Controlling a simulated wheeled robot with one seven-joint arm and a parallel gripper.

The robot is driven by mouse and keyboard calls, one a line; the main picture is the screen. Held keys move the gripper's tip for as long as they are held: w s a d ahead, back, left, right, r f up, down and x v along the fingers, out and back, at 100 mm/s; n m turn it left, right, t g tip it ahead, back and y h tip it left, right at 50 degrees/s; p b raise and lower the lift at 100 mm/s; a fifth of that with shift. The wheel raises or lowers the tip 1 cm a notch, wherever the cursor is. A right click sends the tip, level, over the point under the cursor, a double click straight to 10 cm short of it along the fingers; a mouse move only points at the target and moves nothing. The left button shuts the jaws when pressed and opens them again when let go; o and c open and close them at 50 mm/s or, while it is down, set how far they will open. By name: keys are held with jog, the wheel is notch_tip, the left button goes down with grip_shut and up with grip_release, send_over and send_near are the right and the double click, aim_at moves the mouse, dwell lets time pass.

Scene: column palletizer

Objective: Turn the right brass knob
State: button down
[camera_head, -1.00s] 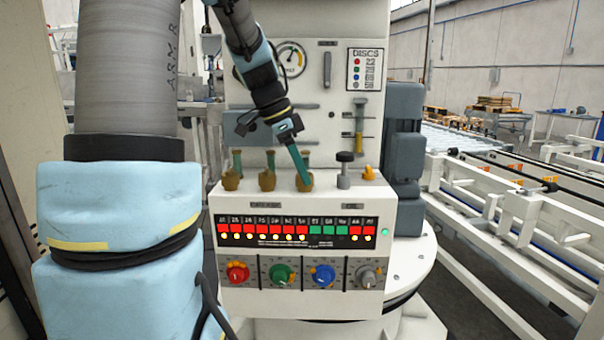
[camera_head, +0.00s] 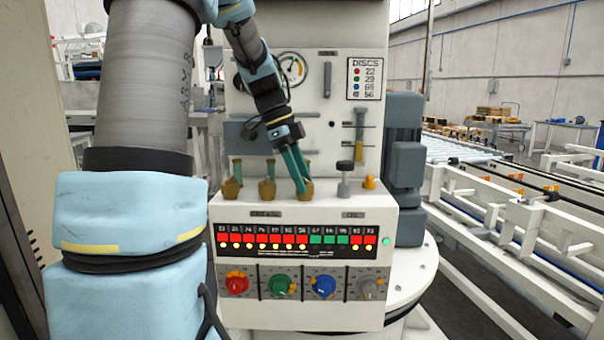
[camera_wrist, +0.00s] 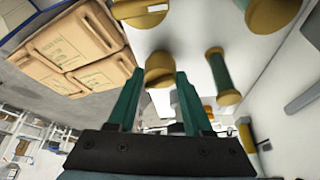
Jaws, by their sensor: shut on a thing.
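Three brass knobs stand in a row on top of the white control console (camera_head: 225,212): the left one (camera_head: 231,188), the middle one (camera_head: 267,192) and the right one (camera_head: 308,188). My gripper (camera_head: 302,186) reaches down from above, and its two teal fingers are shut on the right knob. In the wrist view a brass knob (camera_wrist: 158,66) shows at the fingertips, between the two fingers (camera_wrist: 157,85). The fingers hide part of the right knob in the head view, and I cannot read its angle exactly.
A dark-capped post (camera_head: 345,170) and a small orange knob (camera_head: 369,182) stand right of the brass knobs. The console front carries a row of red and green tiles and red (camera_head: 237,284), green (camera_head: 281,286), blue (camera_head: 322,286) and grey (camera_head: 370,287) dials. A grey motor housing (camera_head: 403,160) stands to the right.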

jog(key=shift+s+d+f, duration=0.1)
jog(key=shift+s+f, duration=0.05)
jog(key=shift+s, duration=0.1)
jog(key=shift+c, duration=1.5)
grip_release()
jog(key=shift+w, duration=0.1)
jog(key=shift+r, duration=0.2)
jog(key=shift+w+r, duration=0.1)
jog(key=shift+r, duration=0.1)
jog(key=v, duration=1)
jog(key=shift+a, duration=0.2)
jog(key=shift+r, duration=0.15)
